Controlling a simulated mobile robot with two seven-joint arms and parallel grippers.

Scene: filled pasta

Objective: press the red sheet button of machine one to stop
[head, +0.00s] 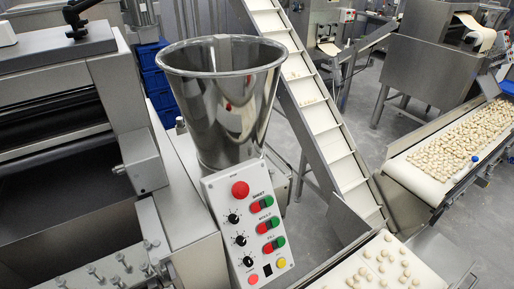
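A white control panel (217,195) stands below the steel hopper in the middle of the head view. Its top pair of buttons has a label that seems to read SHEET. The red sheet button (255,208) is at the left of that pair, beside a green one (267,201). Two more red and green pairs sit below. A large round red button (240,189) is at the panel's upper left. No machine number is legible. Neither of my grippers is in view, and nothing covers the panel's buttons.
A steel hopper (220,110) rises behind the panel. A large machine (60,150) fills the left. An inclined conveyor (320,115) runs behind. Belts with pasta pieces lie at right (420,165) and lower right (345,272). Blue crates (153,70) stand at the back.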

